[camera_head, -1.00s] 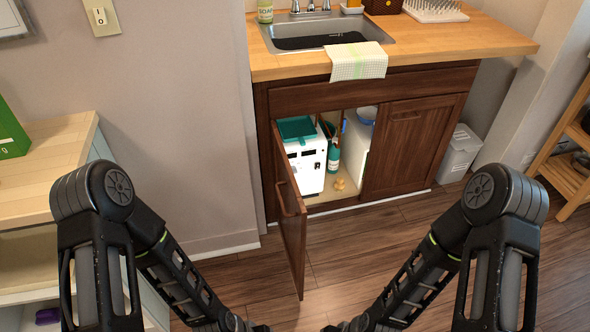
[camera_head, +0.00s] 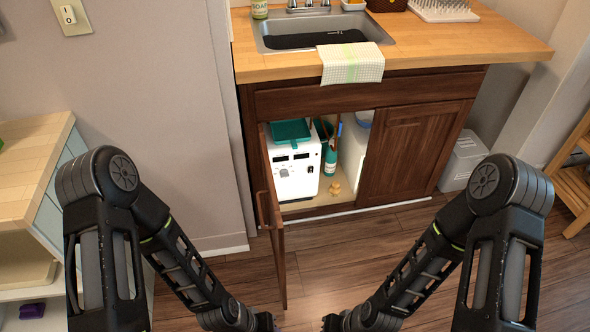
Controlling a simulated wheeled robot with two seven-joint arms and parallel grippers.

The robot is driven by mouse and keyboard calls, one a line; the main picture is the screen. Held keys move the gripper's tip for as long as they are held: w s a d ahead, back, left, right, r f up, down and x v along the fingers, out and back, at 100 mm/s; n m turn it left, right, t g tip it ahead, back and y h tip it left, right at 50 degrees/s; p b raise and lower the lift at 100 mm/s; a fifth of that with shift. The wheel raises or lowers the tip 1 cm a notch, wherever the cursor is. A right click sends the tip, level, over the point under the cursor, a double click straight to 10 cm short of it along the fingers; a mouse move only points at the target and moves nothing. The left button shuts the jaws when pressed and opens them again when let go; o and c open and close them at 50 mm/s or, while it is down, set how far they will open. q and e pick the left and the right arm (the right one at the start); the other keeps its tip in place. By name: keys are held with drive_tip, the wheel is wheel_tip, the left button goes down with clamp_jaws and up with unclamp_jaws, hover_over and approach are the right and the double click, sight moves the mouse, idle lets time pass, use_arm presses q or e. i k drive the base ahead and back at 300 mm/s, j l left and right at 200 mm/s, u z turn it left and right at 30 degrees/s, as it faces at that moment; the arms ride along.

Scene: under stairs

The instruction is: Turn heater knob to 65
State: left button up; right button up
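A white box-shaped heater (camera_head: 297,172) stands inside the open left side of the cabinet under the sink. My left arm comes in from the left and my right arm from the right, both reaching low in front of the cabinet. The ends of both arms are near the bottom edge of the view, apart from the heater. The gripper fingers are cut off there and do not show.
The left cabinet door (camera_head: 272,232) hangs open toward me, left of the heater. The right door (camera_head: 400,152) is shut. A shelf (camera_head: 35,165) stands left; a grey bin (camera_head: 463,160) stands right.

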sight(283, 172)
drive_tip(key=i+l, duration=0.2)
drive_tip(key=l, duration=0.15)
drive_tip(key=i+l+u, duration=0.1)
drive_tip(key=l, duration=0.25)
drive_tip(key=i+l, duration=0.3)
drive_tip(key=i+l+u, duration=0.1)
drive_tip(key=l, duration=0.3)
drive_tip(key=i+l, duration=0.25)
drive_tip(key=l, duration=0.15)
drive_tip(key=i+l+u, duration=0.1)
drive_tip(key=l, duration=0.25)
drive_tip(key=i+l, duration=0.25)
drive_tip(key=l, duration=0.15)
drive_tip(key=i+l+u, duration=0.1)
drive_tip(key=l, duration=0.25)
drive_tip(key=i, duration=0.1)
